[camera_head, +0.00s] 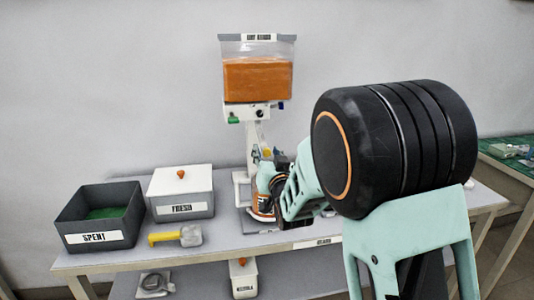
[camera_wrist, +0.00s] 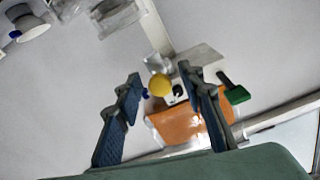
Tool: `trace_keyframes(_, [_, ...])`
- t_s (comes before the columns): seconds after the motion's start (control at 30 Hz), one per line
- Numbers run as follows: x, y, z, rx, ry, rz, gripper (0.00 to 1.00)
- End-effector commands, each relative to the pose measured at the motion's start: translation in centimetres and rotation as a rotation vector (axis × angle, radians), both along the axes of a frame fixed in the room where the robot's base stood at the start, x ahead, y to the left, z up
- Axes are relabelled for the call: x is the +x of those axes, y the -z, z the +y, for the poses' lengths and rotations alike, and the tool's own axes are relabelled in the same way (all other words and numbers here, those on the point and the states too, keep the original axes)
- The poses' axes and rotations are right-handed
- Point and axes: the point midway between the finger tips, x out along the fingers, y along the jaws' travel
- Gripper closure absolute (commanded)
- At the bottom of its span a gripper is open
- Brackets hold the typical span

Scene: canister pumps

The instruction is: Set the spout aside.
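My gripper (camera_head: 272,163) is raised beside the white pump stand (camera_head: 252,141), below its tank. In the wrist view my gripper (camera_wrist: 160,85) has its two fingers apart. A round yellow end (camera_wrist: 159,84) shows between the fingertips, with a gap on each side. A small yellow part (camera_head: 267,152) shows by my gripper in the head view. Which part is the spout is not clear from these frames. Behind the yellow end are a white block with a black knob (camera_wrist: 178,93) and a green lever (camera_wrist: 236,94). My arm hides part of the stand.
The tank (camera_head: 258,80) holds orange filling. A dark bin marked SPENT (camera_head: 98,238) and a lidded white box marked FRESH (camera_head: 182,208) stand at left. A yellow-handled clear piece (camera_head: 178,237) lies before them. Boxes sit on the lower shelf. Some table between the bins and pump is bare.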

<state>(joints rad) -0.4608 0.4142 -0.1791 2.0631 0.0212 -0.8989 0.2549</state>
Motion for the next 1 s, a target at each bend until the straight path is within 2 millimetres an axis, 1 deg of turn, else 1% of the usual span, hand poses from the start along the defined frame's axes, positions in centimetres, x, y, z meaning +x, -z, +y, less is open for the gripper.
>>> trace_keyframes(0.17, [0.0,-0.01,0.01,0.0,0.0,0.0,0.64])
trace_keyframes(0.5, [-0.02,-0.02,0.01,0.0,0.0,-0.001,1.0])
trace_keyframes(0.83, [-0.02,-0.03,0.0,0.0,-0.001,-0.001,1.0])
trace_keyframes(1.0, [0.12,0.0,-0.33,0.001,-0.001,-0.001,1.0])
